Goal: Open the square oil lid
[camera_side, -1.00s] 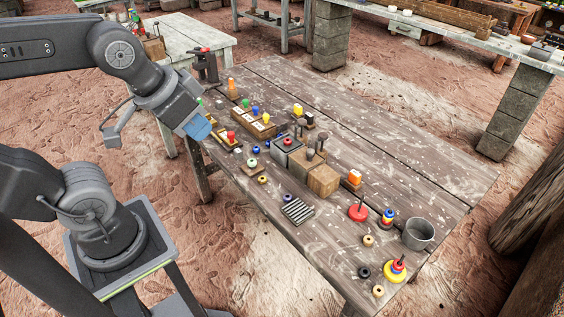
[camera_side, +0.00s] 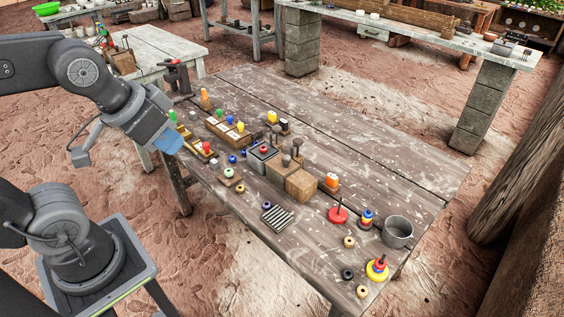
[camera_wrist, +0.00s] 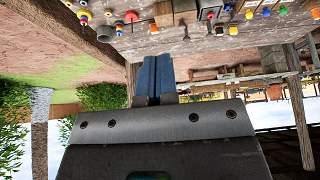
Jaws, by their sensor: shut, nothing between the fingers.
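My gripper (camera_side: 171,143) is shut and empty, with blue fingers, in the air at the left edge of the wooden table in the side view. In the wrist view its two blue fingers (camera_wrist: 152,76) lie together. A grey square box (camera_side: 257,164) with a red piece on top stands mid-table, right of and apart from my gripper. Wooden blocks (camera_side: 300,187) stand beside it, with dark upright knobs behind. Which of these carries the square oil lid is too small to tell. The boxes show upside down at the top of the wrist view (camera_wrist: 208,10).
A board with coloured pegs (camera_side: 228,134) lies between my gripper and the boxes. A red disc with a post (camera_side: 338,214), a grey cup (camera_side: 397,232) and stacked rings (camera_side: 377,270) stand at the right. The far right of the table (camera_side: 400,170) is clear.

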